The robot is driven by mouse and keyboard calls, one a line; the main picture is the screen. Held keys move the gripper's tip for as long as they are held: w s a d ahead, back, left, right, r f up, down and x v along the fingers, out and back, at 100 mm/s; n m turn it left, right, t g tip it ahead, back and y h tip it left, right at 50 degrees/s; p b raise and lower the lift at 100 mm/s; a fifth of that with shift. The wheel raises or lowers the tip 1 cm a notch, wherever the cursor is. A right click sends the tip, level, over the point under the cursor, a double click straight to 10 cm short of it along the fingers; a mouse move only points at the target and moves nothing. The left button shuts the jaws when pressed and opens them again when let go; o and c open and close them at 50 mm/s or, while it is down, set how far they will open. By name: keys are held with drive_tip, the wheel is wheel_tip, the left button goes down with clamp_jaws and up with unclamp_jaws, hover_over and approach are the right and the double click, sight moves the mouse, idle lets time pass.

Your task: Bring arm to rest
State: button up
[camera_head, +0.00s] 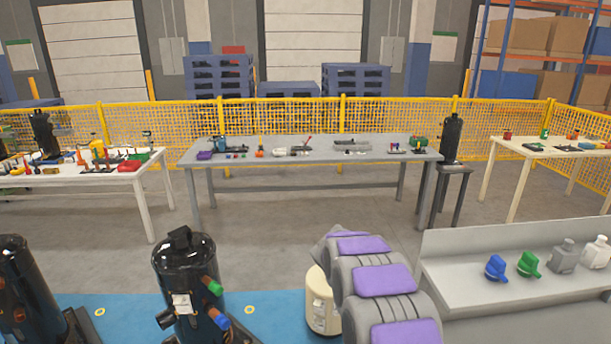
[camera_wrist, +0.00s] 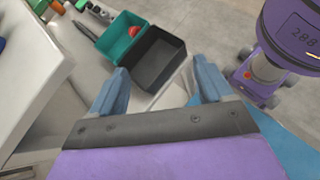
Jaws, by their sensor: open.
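My arm, with grey links and purple panels, reaches up from the lower right of the head view; its gripper is not visible there. In the wrist view my gripper (camera_wrist: 162,68) shows two blue-grey fingers spread wide apart. Nothing is held between them. Beyond the fingers are an open black bin (camera_wrist: 165,75) and a teal bin (camera_wrist: 112,38) with a red item inside, on a light surface. I cannot tell from this view how far the fingertips are from the black bin.
A grey shelf (camera_head: 470,290) with blue (camera_head: 495,268) and green (camera_head: 529,264) fittings and grey bottles stands close at right. Black compressors (camera_head: 187,285) stand at lower left. A grey workbench (camera_head: 300,157) and yellow fence are farther back. Floor before the workbench is clear.

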drive_tip(key=s+a+r+m+t+y, duration=0.1)
drive_tip(key=s+a+r+m+y, duration=0.2)
drive_tip(key=s, duration=0.5)
drive_tip(key=s+a+r+m+t+y, duration=0.1)
drive_tip(key=s+r+y, duration=0.1)
drive_tip(key=s+r, duration=0.45)
drive_tip(key=s+a+m+t+y, duration=0.1)
drive_tip(key=s+a+m+y, duration=0.1)
drive_tip(key=s, duration=0.7)
drive_tip(key=s+a+f+m+t+y, duration=0.1)
drive_tip(key=s+a+m+y, duration=0.1)
drive_tip(key=s+a, duration=0.3)
drive_tip(key=s+m, duration=0.1)
drive_tip(key=s, duration=0.2)
drive_tip(key=shift+s+a+m+y, duration=0.15)
drive_tip(key=shift+s+m+y, duration=0.15)
drive_tip(key=shift+s+m, duration=0.1)
